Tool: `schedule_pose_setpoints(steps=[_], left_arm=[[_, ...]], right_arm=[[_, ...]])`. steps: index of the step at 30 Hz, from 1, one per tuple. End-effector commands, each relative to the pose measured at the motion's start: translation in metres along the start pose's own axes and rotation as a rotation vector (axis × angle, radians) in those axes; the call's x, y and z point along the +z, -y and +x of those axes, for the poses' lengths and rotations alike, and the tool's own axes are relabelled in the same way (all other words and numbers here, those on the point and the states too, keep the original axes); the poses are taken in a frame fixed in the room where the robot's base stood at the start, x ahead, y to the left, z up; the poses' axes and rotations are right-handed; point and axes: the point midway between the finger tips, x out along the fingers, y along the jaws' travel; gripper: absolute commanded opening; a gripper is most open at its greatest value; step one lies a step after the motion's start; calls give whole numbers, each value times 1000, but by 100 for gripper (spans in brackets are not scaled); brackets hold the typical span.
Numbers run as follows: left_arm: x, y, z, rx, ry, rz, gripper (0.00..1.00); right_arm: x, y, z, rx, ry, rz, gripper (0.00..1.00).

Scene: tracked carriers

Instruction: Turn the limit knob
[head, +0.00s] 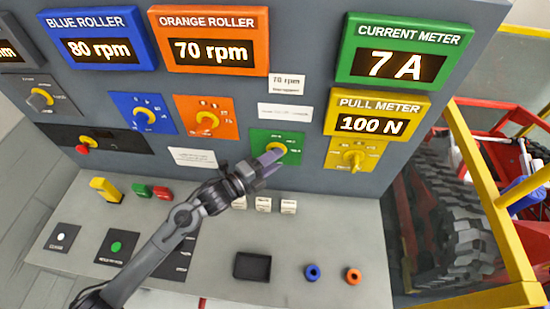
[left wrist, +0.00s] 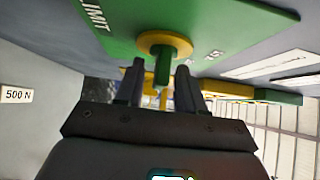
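The limit knob (head: 278,150) is a yellow dial on a green plate (head: 292,139), low on the upright panel in the head view. My left gripper (head: 270,163) is right at it and covers part of it. In the left wrist view the plate (left wrist: 115,35) carries the lettering "LIMIT", and the knob (left wrist: 163,62) shows a yellow ring with a green grip bar. My left gripper's two fingers (left wrist: 160,88) stand apart, one on each side of the bar, with gaps visible; I cannot tell any contact. My right gripper is not in view.
Other knobs sit on blue (head: 144,115), orange (head: 207,121) and yellow (head: 354,154) plates nearby. The current meter (head: 400,52) reads 7 A and the pull meter (head: 376,116) 100 N. White blocks (head: 263,204) and a black tray (head: 253,266) are on the desk below.

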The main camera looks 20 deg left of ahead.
Motion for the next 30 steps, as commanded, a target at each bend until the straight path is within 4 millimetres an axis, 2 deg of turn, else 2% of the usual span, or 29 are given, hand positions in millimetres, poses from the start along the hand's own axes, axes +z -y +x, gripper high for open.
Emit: schedule_pose_setpoints(steps=[11,12,19,30], left_arm=[[0,0,6,1,-1,1,38],[0,0,6,1,-1,1,37],[0,0,5,0,-1,1,2],[0,-2,5,-19,1,-19,0]], right_arm=[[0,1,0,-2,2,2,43],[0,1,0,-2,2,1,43],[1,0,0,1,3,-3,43],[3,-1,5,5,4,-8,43]])
